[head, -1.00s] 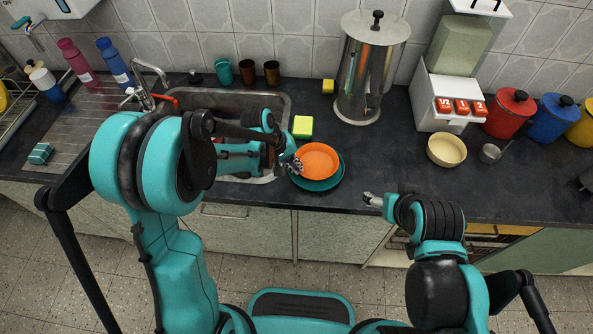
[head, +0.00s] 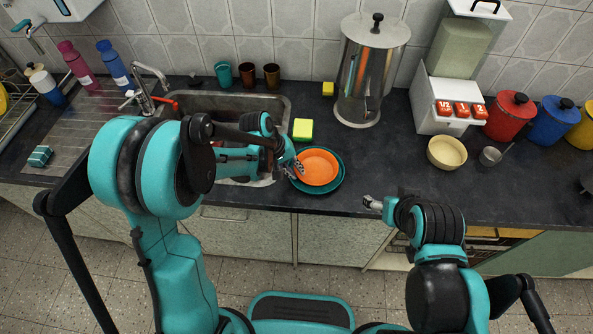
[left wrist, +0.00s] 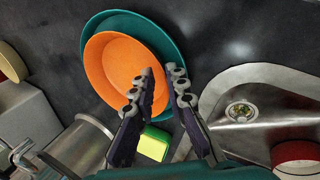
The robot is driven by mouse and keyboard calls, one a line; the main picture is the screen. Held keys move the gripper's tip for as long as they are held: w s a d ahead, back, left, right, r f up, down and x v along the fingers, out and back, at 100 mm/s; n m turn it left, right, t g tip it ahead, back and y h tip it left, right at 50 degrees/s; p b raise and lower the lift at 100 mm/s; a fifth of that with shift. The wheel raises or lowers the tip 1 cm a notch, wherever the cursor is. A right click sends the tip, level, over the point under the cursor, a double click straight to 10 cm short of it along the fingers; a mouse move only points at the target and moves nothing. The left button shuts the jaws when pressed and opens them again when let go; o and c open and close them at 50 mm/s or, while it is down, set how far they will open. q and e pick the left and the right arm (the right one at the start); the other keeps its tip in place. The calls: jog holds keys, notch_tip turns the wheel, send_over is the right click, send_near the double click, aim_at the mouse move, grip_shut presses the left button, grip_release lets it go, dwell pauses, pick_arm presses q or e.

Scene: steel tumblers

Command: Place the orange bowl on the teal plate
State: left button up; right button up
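The orange bowl (head: 320,166) sits upright within the teal plate (head: 323,190) on the dark counter, just right of the sink. In the left wrist view the bowl (left wrist: 108,65) covers most of the plate (left wrist: 122,20), whose rim shows along the top and right. My left gripper (head: 298,169) is at the bowl's left rim. In the wrist view its fingers (left wrist: 162,75) stand apart with a gap, one over the bowl's inside and one outside the rim. My right gripper (head: 372,202) is away from them at the counter's front edge; its fingers are too small to judge.
A yellow-green sponge (head: 303,129) lies behind the plate, beside the sink (head: 283,103). A steel urn (head: 368,75) stands behind to the right. A cream bowl (head: 446,153) and steel cup (head: 490,156) are farther right. The counter between plate and cream bowl is clear.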

pick_arm(q)
jog(key=p+v, duration=0.3)
jog(key=v, duration=0.7)
jog(key=s+a+r+m+t+y, duration=0.2)
jog(key=s+a+r, duration=0.2)
jog(key=s, duration=0.3)
jog(key=s+a+r+m+t+y, duration=0.2)
jog(key=s+a+r+t, duration=0.1)
jog(key=s, duration=0.5)
jog(key=shift+s+a+r+t, duration=0.15)
jog(key=shift+a+r+t, duration=0.15)
jog(key=shift+a+r, duration=0.75)
jog(key=shift+d+r, duration=0.1)
jog(key=shift+d, duration=0.05)
